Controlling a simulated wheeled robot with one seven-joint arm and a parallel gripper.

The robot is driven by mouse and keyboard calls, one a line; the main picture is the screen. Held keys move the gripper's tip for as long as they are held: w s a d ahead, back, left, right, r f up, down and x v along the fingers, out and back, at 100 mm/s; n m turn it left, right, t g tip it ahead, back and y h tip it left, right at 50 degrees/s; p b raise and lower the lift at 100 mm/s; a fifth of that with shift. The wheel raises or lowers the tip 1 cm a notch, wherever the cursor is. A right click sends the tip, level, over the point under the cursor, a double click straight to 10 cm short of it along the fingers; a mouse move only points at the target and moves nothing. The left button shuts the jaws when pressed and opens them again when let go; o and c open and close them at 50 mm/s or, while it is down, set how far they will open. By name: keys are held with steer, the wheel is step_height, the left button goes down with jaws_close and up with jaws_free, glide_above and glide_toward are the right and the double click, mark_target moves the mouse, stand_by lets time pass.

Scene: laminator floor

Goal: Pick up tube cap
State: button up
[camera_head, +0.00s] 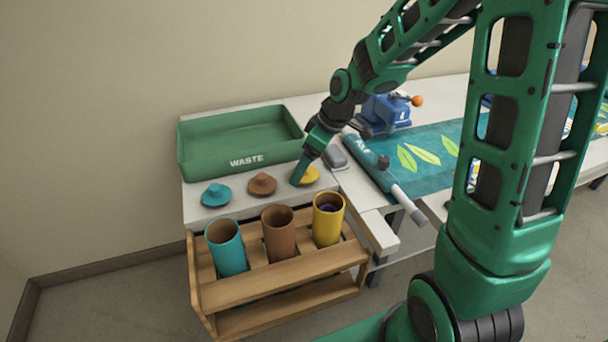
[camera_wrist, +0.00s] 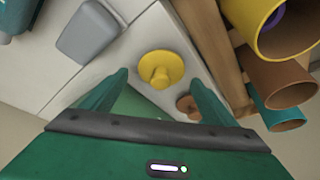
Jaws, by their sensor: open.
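Three tube caps lie in a row on the white table: a teal cap (camera_head: 216,194), a brown cap (camera_head: 262,184) and a yellow cap (camera_head: 309,175). Each is a round disc with a knob on top. My gripper (camera_head: 298,179) is low over the table at the left side of the yellow cap and partly covers it. In the wrist view the yellow cap (camera_wrist: 160,69) lies beyond and between my two open fingertips (camera_wrist: 159,82), with nothing held. The brown cap (camera_wrist: 187,105) shows partly beside the right finger. The teal cap is hidden there.
A wooden rack (camera_head: 272,285) in front of the table holds a teal tube (camera_head: 228,250), a brown tube (camera_head: 279,238) and a yellow tube (camera_head: 327,222). A green WASTE tray (camera_head: 215,158) stands behind the caps. A grey block (camera_head: 336,158) lies right of the yellow cap.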

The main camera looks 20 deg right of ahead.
steer(key=shift+w+a+f, duration=0.1)
steer(key=shift+w+f, duration=0.1)
steer(key=shift+f, duration=0.4)
steer(key=c, duration=1.1)
steer(key=shift+c, duration=0.2)
steer(key=shift+r, duration=0.15)
